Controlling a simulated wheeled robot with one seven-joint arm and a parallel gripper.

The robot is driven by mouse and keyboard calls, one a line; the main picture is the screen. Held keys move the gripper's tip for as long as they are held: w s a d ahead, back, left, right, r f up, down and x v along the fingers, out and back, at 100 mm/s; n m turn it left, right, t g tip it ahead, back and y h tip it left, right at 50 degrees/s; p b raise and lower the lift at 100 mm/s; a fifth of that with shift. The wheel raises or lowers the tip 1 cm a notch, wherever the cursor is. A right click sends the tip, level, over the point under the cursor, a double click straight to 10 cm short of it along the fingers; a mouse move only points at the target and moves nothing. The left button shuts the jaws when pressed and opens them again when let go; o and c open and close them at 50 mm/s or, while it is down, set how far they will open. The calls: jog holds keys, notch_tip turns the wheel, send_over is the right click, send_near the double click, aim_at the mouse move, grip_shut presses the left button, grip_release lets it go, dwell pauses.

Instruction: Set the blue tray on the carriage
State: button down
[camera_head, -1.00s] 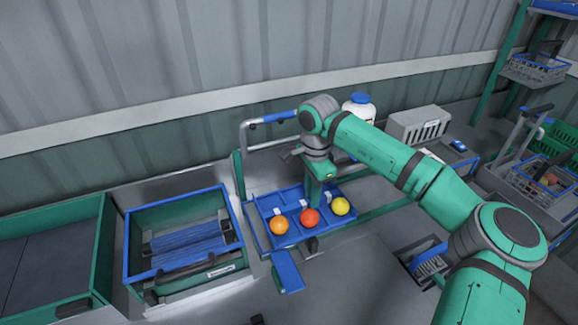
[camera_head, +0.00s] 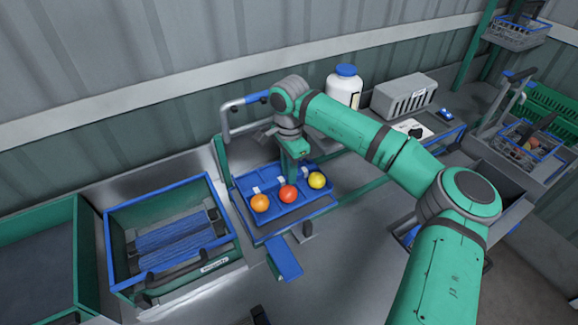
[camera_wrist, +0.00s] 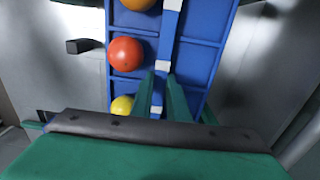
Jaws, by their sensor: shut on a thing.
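The blue tray (camera_head: 272,215) holds an orange tomato (camera_head: 260,203), a red tomato (camera_head: 288,194) and a yellow tomato (camera_head: 317,181) in a row along its near side. It looks level. My gripper (camera_head: 292,178) points down into its middle. In the wrist view my fingers (camera_wrist: 168,100) are shut on the tray's raised central strip (camera_wrist: 163,62). The tray is over a low frame with a bent metal handle (camera_head: 224,118), which looks like the carriage. Its blue-edged front (camera_head: 300,222) shows below the tray. I cannot tell whether the tray touches it.
A blue-rimmed bin (camera_head: 112,240) stands left of the frame, with a green bin (camera_head: 77,262) beyond it. A blue plate (camera_head: 284,258) juts out in front. A white bottle (camera_head: 343,90) and grey crate (camera_head: 404,96) stand behind to the right.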

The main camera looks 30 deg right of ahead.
jog(key=shift+f, duration=2)
jog(key=c, duration=1.6)
grip_release()
jog(key=shift+w+a, duration=0.1)
jog(key=shift+s, duration=0.2)
jog(key=c, duration=0.3)
jog(key=shift+c, duration=0.2)
jog(key=shift+w, duration=0.1)
